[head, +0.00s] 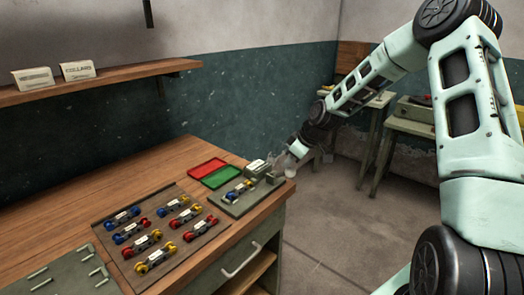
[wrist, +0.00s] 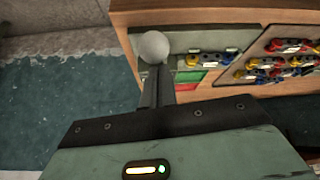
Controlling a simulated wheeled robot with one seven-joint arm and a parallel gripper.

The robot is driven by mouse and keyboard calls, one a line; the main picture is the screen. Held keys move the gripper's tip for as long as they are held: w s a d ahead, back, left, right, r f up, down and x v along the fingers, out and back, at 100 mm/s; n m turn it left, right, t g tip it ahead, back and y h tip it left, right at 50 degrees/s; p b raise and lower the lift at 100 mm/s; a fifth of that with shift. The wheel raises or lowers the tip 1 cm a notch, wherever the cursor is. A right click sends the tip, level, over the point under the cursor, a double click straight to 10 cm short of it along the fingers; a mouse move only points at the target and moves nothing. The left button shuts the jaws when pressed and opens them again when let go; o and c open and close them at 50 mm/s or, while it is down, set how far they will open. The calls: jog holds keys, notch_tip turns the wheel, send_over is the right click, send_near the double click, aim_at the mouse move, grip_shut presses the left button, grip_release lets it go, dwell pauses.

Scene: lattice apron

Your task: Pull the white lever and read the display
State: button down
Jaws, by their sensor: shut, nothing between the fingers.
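The white lever's round knob (wrist: 155,46) shows in the wrist view right at the tips of my gripper (wrist: 155,72). My gripper's dark fingers are together with nothing between them; I cannot tell whether they touch the knob. In the head view the knob (head: 291,172) is at the bench's right end, just below my gripper (head: 292,160). A grey device (head: 257,173) with a white top panel stands beside it on a grey plate. The panel's text is too small to read, and I cannot tell whether it is the display. A blue-and-yellow piece (head: 239,190) lies on the plate.
A tray (head: 190,247) of several coloured, labelled pieces lies on the wooden bench (head: 95,215). Red (head: 203,168) and green (head: 222,176) trays lie behind the plate. A shelf (head: 100,82) with two cards hangs above. Floor to the right of the bench is clear.

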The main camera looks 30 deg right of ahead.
aim_at(293, 170)
jog(key=shift+s+d+f, duration=0.2)
jog(key=shift+s+f, duration=0.3)
jog(key=shift+f, duration=0.05)
jog(key=shift+s+d+f, duration=0.15)
jog(key=shift+s+f, duration=0.35)
notch_tip(293, 170, up, 5)
jog(key=w+a+p, duration=0.2)
jog(key=w, duration=0.1)
jog(key=s+d+r+b, duration=0.2)
jog(key=s+d, duration=0.2)
jog(key=s, duration=0.4)
jog(key=shift+s, duration=0.3)
jog(key=shift+r, duration=0.1)
